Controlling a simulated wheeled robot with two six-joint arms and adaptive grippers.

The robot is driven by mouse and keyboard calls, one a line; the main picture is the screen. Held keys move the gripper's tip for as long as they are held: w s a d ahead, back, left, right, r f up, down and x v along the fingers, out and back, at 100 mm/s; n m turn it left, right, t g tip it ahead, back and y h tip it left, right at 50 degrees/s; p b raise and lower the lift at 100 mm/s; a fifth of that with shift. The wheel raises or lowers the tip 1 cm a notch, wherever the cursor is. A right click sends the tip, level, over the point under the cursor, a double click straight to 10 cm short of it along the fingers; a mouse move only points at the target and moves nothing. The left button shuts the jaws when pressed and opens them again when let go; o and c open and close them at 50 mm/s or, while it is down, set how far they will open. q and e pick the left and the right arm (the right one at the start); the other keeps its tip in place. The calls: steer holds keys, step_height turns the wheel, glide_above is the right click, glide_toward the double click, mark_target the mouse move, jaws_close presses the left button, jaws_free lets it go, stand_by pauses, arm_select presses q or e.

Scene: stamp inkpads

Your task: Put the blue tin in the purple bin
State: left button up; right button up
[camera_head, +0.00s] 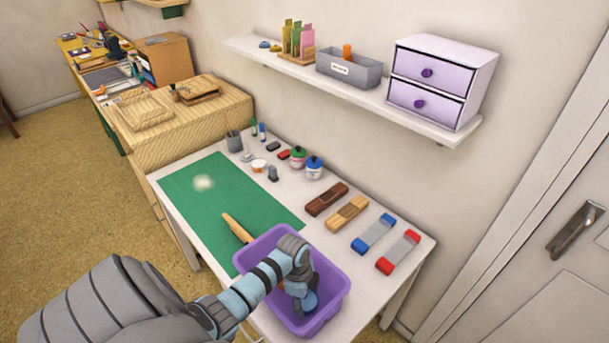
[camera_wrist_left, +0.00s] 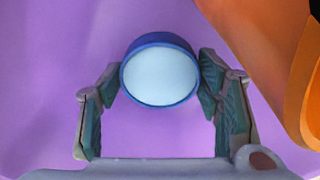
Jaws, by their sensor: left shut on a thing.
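The purple bin (camera_head: 333,276) stands at the near end of the white table. My left gripper (camera_head: 303,299) reaches down inside it. In the left wrist view my left gripper (camera_wrist_left: 160,88) is shut on the blue tin (camera_wrist_left: 160,70), a round thing with a blue rim and a pale face. A bit of the blue tin (camera_head: 310,301) also shows in the head view, low in the bin. Purple bin surface (camera_wrist_left: 50,60) fills the wrist view's background. I cannot tell whether the tin touches the bin floor. My right gripper is not in view.
An orange thing (camera_wrist_left: 275,50) is at the right of the wrist view, close to the gripper. A green mat (camera_head: 205,205) with a wooden-handled tool (camera_head: 237,228) lies left of the bin.

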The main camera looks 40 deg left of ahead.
arm_select(q)
steer(key=shift+f, duration=0.2)
steer(key=o, duration=1.4)
steer(key=shift+r+p, duration=0.3)
steer(key=shift+r, duration=0.25)
steer(key=r, duration=0.3)
steer(key=a+r+p, duration=0.1)
steer(key=r, duration=0.3)
steer(key=r+p, duration=0.1)
steer(key=r, duration=0.3)
steer(key=shift+s+a+r, duration=0.15)
steer(key=shift+s+a, duration=0.05)
steer(key=shift+s, duration=0.1)
